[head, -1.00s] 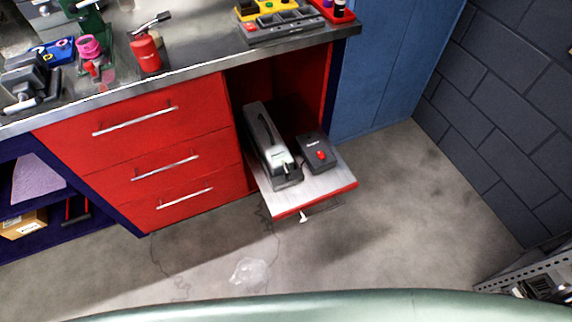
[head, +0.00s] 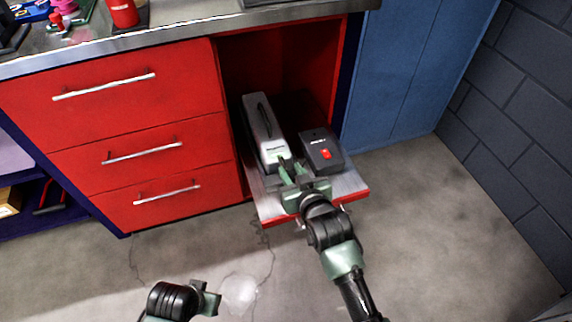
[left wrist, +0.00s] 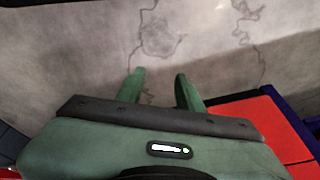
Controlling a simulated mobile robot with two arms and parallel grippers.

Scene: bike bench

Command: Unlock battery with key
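The battery (head: 262,125) is a long grey case with a dark handle slot, lying on the pulled-out shelf of the red cabinet. My right gripper (head: 288,166) is at the battery's near end, its fingers pointing at that end and seemingly a little apart. I cannot tell whether they touch it. The key and its lock cannot be made out; the fingers cover that spot. My left gripper (head: 212,300) is low over the floor, away from the battery. In the left wrist view its fingers (left wrist: 160,88) are apart with nothing between them.
A dark box with a red switch (head: 322,153) sits right of the battery, close to my right gripper. The shelf (head: 273,208) juts out from the cabinet opening. Red drawers (head: 150,150) are on the left, a blue cabinet (head: 410,80) on the right. The floor in front is clear.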

